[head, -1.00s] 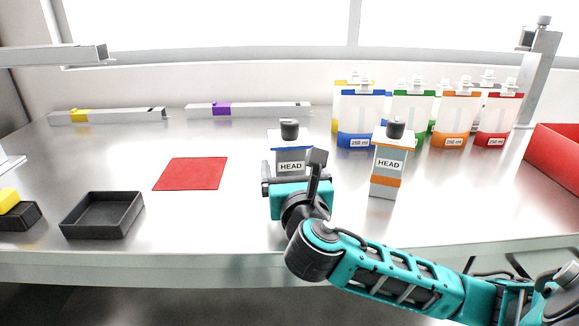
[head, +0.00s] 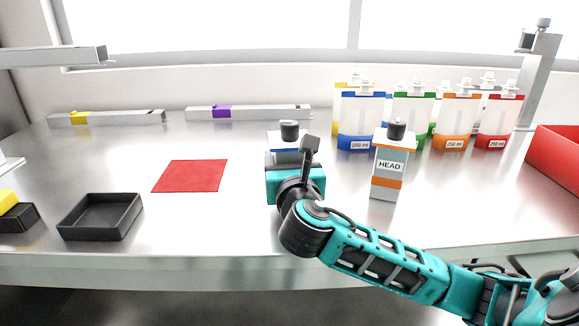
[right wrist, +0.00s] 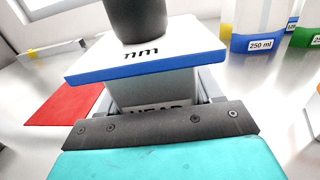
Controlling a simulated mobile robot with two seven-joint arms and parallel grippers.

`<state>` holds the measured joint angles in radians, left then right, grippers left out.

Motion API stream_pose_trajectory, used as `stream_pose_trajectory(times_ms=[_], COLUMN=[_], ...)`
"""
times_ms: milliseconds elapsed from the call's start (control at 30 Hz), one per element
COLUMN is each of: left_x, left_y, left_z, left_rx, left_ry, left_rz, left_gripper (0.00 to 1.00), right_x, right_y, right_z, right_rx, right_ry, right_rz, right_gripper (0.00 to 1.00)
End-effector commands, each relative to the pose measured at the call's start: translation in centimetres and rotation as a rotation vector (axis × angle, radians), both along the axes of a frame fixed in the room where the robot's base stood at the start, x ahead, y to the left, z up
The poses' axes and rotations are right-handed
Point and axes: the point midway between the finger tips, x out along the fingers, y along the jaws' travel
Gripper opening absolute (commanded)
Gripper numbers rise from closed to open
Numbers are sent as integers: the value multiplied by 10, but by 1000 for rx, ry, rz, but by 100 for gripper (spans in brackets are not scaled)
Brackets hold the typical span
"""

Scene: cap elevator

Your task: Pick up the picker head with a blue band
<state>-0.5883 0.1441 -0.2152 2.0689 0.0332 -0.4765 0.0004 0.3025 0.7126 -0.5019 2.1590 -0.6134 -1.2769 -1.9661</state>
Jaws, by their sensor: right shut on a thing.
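The picker head with a blue band (head: 285,141) stands upright on the bench, with a black knob on top. In the right wrist view its white top with the blue edge (right wrist: 150,50) is close and fills the upper middle. My right gripper (head: 292,160) is around its body, shut on it; the fingers show at both sides of the body in the right wrist view (right wrist: 158,108). The gripper hides the lower part of the head. A second picker head with an orange band (head: 388,165) stands just to the right. My left gripper is not in view.
A red mat (head: 190,176) and an empty black tray (head: 100,217) lie to the left. Several coloured bottles (head: 459,118) stand behind on the right. A red bin (head: 558,155) is at the right edge. Two long bars (head: 262,112) lie along the back.

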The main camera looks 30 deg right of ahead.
Motion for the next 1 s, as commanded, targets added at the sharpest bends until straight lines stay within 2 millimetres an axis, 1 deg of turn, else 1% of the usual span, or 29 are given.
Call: stream_pose_trajectory(times_ms=[33,267,533,667,767,867,967,1000], left_x=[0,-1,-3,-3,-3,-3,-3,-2], left_y=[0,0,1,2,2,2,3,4], left_z=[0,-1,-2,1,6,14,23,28], left_rx=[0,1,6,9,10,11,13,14], left_ry=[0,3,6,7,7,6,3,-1], left_rz=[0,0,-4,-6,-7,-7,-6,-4], left_gripper=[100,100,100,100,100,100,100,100], right_x=[0,0,0,0,0,0,0,0], right_y=[0,0,0,0,0,0,0,0], right_z=[0,0,2,10,22,41,67,79], right_rx=[0,-1,-1,0,-2,-1,-1,0], right_ry=[0,0,-3,-5,-6,-9,-11,-12], right_rz=[0,0,0,-1,-2,0,0,0], right_gripper=[42,19,18,18,18,18,18,18])
